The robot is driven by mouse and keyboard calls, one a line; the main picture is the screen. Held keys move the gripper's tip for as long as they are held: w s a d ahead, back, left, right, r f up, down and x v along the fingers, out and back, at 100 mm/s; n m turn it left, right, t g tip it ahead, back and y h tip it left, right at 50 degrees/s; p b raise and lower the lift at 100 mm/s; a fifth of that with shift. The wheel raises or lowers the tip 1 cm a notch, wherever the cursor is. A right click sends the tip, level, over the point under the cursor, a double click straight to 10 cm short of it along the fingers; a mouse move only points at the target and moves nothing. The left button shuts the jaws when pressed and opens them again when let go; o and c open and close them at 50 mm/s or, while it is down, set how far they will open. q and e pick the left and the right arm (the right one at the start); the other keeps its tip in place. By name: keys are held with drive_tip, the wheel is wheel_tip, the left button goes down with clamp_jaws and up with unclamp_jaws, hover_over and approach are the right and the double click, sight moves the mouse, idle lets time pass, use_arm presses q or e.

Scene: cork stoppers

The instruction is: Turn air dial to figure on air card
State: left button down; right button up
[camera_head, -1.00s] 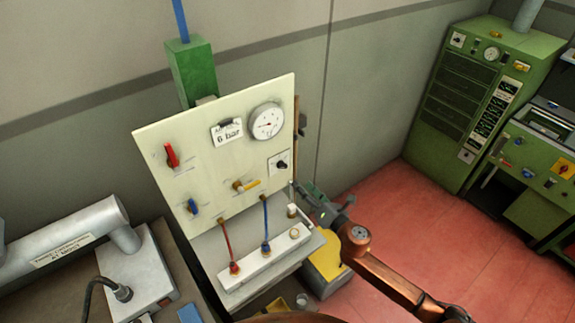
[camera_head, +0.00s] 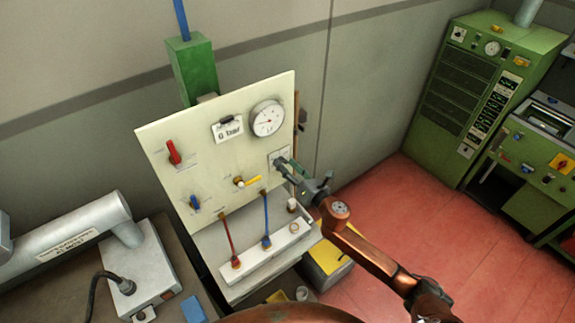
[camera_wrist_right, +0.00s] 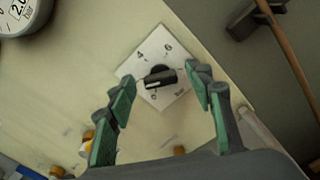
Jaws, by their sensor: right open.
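The air card (camera_head: 228,130), a white card reading "6 bar", is on the cream panel (camera_head: 205,100), left of the round gauge (camera_head: 267,119). The air dial is a black knob (camera_wrist_right: 157,79) on a white square plate (camera_wrist_right: 174,93) with figures including 4 and 6; its light pointer mark is on the knob's left end. My right gripper (camera_wrist_right: 162,88) is open, with a green-padded finger on each side of the knob, apart from it as far as I can tell. In the head view my right gripper (camera_head: 287,165) covers most of the dial.
A red lever (camera_head: 174,152), a blue lever (camera_head: 195,203) and a yellow-handled valve (camera_head: 246,182) are on the panel. A red hose (camera_head: 228,237) and a blue hose (camera_head: 266,220) run down to a white block below. Part of the gauge (camera_wrist_right: 22,12) shows in the wrist view.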

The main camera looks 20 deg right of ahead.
drive_tip(key=shift+c, duration=0.3)
drive_tip(key=c, duration=1.1)
